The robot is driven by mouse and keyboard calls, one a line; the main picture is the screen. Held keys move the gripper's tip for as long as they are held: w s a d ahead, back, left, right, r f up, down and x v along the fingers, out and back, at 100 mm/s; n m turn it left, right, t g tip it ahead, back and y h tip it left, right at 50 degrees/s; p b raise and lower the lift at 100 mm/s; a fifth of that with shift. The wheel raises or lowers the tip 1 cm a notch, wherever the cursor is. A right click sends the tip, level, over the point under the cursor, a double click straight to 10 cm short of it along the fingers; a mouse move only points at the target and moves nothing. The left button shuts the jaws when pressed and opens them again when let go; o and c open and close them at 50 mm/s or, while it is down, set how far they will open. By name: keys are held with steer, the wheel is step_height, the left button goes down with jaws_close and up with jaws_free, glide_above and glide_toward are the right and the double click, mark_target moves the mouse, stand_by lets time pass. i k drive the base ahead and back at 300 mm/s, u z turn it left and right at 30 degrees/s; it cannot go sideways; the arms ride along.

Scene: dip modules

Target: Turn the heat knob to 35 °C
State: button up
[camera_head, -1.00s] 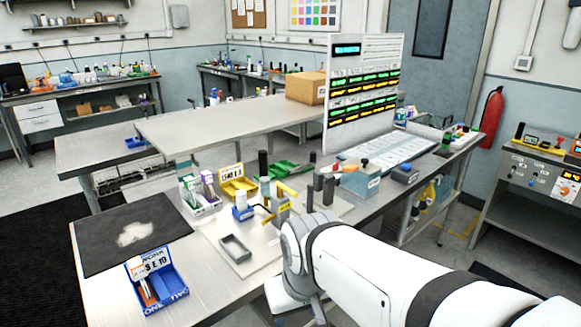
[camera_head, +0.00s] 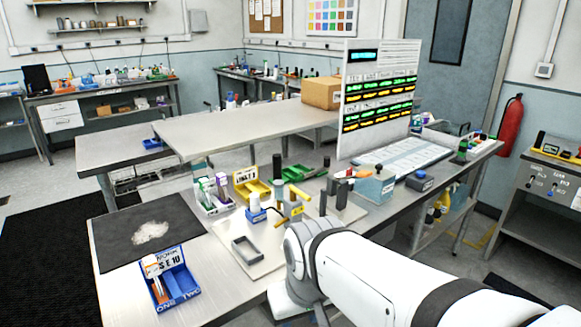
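My white arm reaches in from the lower right over the front bench. My gripper does not show in this view. The unit is cut by the picture's edge. The knob labels and any pointer marks are too small to read, so I cannot tell which is the heat knob. My visible arm is well apart from this unit.
The front bench (camera_head: 130,300) carries a blue bin (camera_head: 180,285), a dark mat (camera_head: 110,235), a grey frame (camera_head: 247,250), a yellow bin (camera_head: 245,188) and a tall display board (camera_head: 378,140). A red extinguisher (camera_head: 510,127) hangs on the wall. Floor shows between bench and control unit.

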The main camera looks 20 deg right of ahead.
mark_target(349, 172)
steer(key=u, duration=2.55)
steer(key=k, duration=2.1)
steer(key=z, duration=1.95)
steer(key=i, duration=1.7)
steer(key=z, duration=0.05)
